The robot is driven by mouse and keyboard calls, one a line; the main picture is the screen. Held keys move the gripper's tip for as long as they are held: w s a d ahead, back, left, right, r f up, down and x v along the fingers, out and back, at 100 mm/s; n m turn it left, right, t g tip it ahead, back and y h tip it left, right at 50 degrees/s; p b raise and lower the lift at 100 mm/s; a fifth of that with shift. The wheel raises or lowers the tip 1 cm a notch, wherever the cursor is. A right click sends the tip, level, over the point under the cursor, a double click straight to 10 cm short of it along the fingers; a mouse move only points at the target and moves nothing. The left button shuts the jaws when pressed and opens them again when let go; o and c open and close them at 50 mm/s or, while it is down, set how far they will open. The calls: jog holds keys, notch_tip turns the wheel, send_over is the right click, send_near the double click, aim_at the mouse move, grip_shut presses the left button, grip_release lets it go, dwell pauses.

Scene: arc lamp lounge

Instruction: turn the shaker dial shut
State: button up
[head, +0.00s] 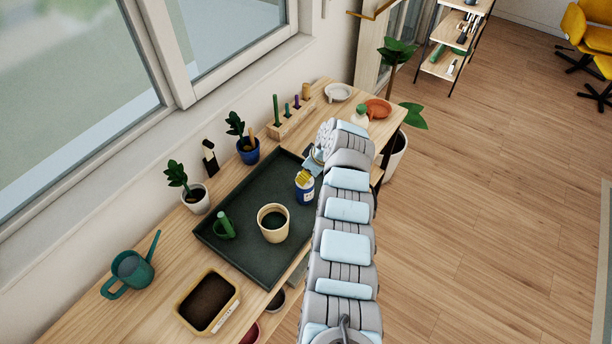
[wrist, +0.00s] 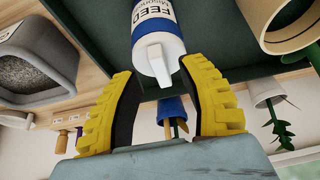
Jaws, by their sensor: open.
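The shaker (head: 305,192), a white bottle with a blue label band, stands on the dark green tray (head: 255,262). In the wrist view the shaker (wrist: 157,30) shows upside down, with lettering on its label. Its white dial (wrist: 158,62), with a raised bar, faces my gripper. My gripper (wrist: 157,72) has its two yellow fingers spread, one on each side of the dial, with a visible gap at both sides. In the head view my gripper (head: 304,176) is at the top of the shaker and partly hides it. The dial is hidden there.
A beige pot (head: 273,222) and a green handled item (head: 224,227) stand on the tray near the shaker. Behind are a blue pot (head: 248,152), a white plant pot (head: 197,202) and a wooden rack (head: 290,118). A grey container (wrist: 40,62) is close in the wrist view.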

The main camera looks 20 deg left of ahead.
jog(key=shift+a+f, duration=0.25)
jog(key=shift+f, duration=0.3)
grip_shut()
